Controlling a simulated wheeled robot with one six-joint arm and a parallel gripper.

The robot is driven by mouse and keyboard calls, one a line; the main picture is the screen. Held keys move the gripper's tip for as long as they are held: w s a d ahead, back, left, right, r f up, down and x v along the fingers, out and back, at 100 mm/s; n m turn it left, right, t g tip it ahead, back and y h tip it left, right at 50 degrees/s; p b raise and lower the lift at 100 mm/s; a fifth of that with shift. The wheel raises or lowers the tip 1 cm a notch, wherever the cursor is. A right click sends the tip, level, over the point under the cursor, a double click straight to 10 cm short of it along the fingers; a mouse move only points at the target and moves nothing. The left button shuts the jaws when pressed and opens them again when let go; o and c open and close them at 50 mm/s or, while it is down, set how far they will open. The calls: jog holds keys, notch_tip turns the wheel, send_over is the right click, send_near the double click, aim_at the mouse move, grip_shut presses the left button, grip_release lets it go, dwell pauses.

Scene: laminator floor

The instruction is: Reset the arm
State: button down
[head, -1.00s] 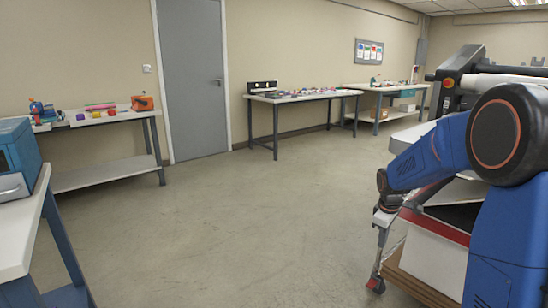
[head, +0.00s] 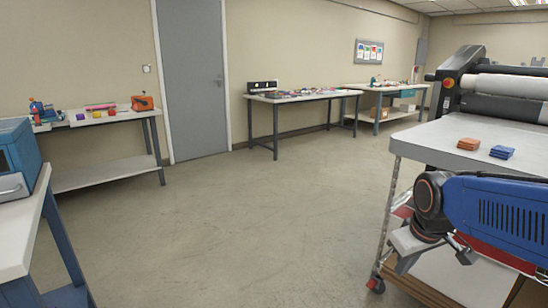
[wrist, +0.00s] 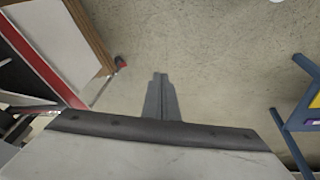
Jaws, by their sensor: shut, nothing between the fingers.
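My gripper (wrist: 160,78) points down the middle of the wrist view, its two dark fingers together with nothing between them. Bare floor shows past the fingertips. In the head view my blue arm reaches in low from the right. Its grey wrist end hangs beside the wheeled cart (head: 420,140), below the level of the cart's top. The fingertips are hard to make out there.
An orange stack (head: 468,144) and a blue stack (head: 502,152) lie on the cart top. The laminator (head: 500,85) stands behind. Benches (head: 300,96) line the back wall. A blue machine (head: 20,155) is on the left bench. The middle floor (head: 240,220) is clear.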

jog(key=s+a+f+m+t, duration=0.1)
jog(key=s+a+m, duration=0.1)
jog(key=s, duration=1.1)
jog(key=shift+f+m, duration=0.15)
jog(key=shift+m, duration=0.35)
